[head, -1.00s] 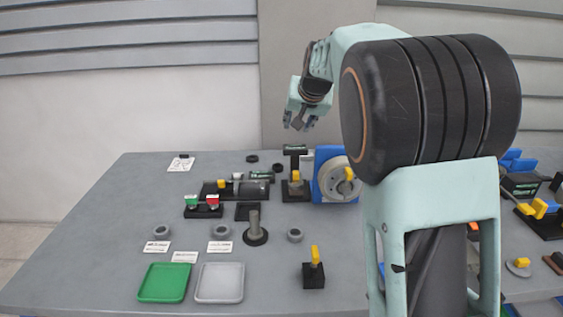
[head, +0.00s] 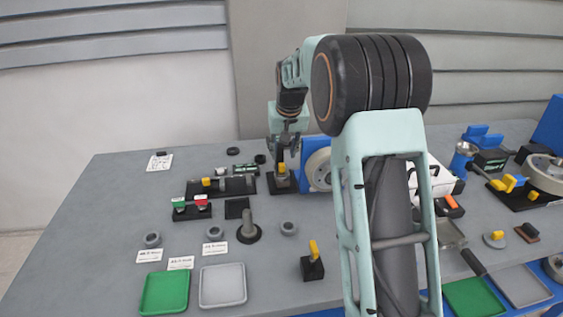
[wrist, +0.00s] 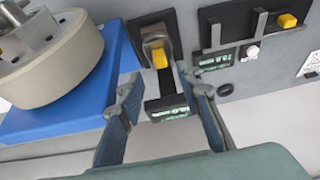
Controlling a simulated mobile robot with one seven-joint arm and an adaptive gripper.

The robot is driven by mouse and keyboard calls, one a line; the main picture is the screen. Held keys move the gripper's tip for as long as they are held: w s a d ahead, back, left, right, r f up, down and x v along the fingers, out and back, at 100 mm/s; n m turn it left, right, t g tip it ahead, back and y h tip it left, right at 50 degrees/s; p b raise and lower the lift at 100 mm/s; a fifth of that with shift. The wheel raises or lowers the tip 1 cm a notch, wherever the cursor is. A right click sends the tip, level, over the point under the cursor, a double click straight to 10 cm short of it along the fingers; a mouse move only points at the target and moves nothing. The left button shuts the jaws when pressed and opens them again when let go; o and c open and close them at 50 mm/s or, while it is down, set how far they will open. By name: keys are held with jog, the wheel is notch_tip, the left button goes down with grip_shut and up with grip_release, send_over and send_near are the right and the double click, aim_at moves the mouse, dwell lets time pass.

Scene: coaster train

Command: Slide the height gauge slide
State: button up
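The height gauge (head: 283,186) is a black stand with a small yellow slide tab (head: 282,168), near the middle back of the table in the head view. In the wrist view its yellow tab (wrist: 159,58) sits on a metal piece, and a lit green display (wrist: 168,114) shows at the gauge's near end. My gripper (head: 284,146) is above the gauge and hides its upper part in the head view. In the wrist view my gripper (wrist: 160,84) is open and empty, with one finger on each side of the gauge; I cannot tell whether either touches it.
A blue block with a grey wheel (head: 319,169) stands close to the right of the gauge. A black caliper-like tool (head: 222,185) with a yellow tab lies to its left. A black block with a yellow lever (head: 313,266) and a green tray (head: 165,292) are nearer the front.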

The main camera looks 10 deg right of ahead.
aim_at(282, 164)
jog(key=x, duration=0.6)
jog(key=shift+w+f, duration=0.2)
jog(key=shift+f, duration=0.15)
grip_shut()
